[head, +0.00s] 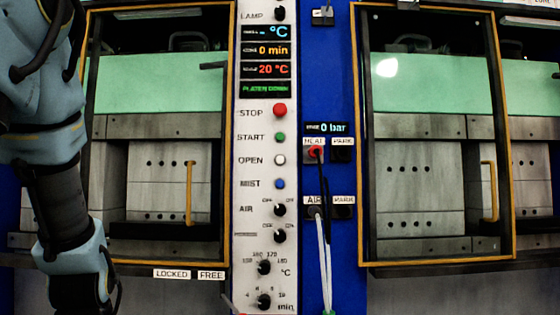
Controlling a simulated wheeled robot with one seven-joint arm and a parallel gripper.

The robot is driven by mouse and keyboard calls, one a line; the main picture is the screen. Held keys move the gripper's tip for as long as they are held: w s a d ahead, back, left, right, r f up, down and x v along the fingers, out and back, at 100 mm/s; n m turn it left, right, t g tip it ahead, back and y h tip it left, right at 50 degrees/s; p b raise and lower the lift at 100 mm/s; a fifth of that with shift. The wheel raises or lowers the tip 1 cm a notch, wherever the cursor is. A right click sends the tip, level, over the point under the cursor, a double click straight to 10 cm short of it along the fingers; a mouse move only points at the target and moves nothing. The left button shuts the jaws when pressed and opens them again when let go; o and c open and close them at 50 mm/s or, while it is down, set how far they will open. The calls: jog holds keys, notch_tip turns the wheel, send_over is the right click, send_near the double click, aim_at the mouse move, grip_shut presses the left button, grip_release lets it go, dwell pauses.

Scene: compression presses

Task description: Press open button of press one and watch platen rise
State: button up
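The press on the left has a control panel (246,130) with a white OPEN button (280,160), below the green START button (280,137) and the red STOP button (280,110). Its display (265,90) reads PLATEN DOWN in green. The press (150,85) shows a green upper block and grey plates behind a yellow-edged door. My arm hangs at the left and covers part of this press. It leaves the picture at the bottom, and my gripper is not in view. Nothing touches the OPEN button.
A second press (420,85) stands at the right behind a door with a yellow handle (489,190). Between them a blue panel (340,250) carries HEAT, AIR and PARK sockets, with black and white hoses hanging. LOCKED and FREE labels (172,274) sit under the left door.

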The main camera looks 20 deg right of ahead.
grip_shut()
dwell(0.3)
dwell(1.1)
